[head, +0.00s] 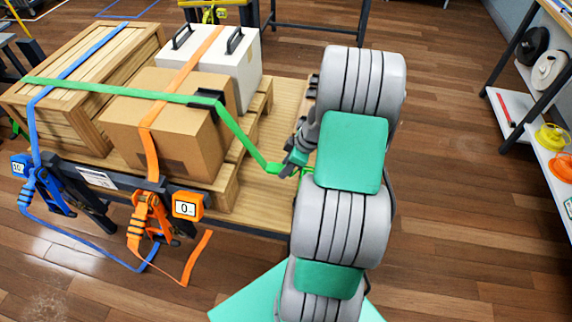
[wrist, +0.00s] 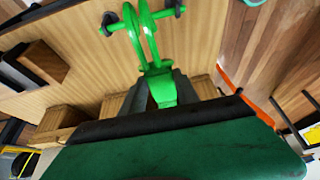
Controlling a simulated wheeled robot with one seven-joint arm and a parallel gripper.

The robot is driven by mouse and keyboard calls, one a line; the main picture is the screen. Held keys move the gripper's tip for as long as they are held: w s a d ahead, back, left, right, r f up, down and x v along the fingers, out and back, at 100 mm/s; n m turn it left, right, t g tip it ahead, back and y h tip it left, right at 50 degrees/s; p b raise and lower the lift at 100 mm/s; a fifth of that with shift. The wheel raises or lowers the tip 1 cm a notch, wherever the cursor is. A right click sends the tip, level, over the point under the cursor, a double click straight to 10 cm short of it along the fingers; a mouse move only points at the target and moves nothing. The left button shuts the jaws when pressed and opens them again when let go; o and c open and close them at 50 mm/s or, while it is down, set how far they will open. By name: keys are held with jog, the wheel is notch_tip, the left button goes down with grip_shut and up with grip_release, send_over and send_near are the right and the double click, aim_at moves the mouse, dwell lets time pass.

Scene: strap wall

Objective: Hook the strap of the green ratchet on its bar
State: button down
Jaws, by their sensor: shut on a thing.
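The green strap (head: 95,88) runs from the left edge of the head view over the crate and the cardboard box, then slants down to my gripper (head: 298,158). A black corner piece sits under it at the box edge. In the wrist view, my gripper (wrist: 162,92) is shut on the strap's green end hook (wrist: 150,35), a forked hook with dark tips. The hook is over the bare wooden deck, apart from any bar. My arm hides part of the deck's right side in the head view. I cannot make out the green ratchet or its bar.
A wooden crate (head: 60,65), a cardboard box (head: 165,125) and a white case (head: 245,75) stand on the deck (head: 262,200). Blue (head: 45,190) and orange (head: 150,212) ratchets hang on the front rail. A shelf stands right; floor between is clear.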

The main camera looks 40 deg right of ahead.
jog(key=shift+f+b, duration=3.2)
jog(key=shift+f, duration=1.45)
jog(key=shift+d, duration=0.1)
jog(key=shift+w+a+f+b, duration=0.1)
jog(key=shift+w+a+b, duration=0.25)
jog(key=shift+w+a, duration=0.65)
jog(key=shift+w+a, duration=0.1)
jog(key=shift+w, duration=0.05)
jog(key=c, duration=0.8)
grip_release()
jog(key=shift+c, duration=0.2)
jog(key=shift+f, duration=0.1)
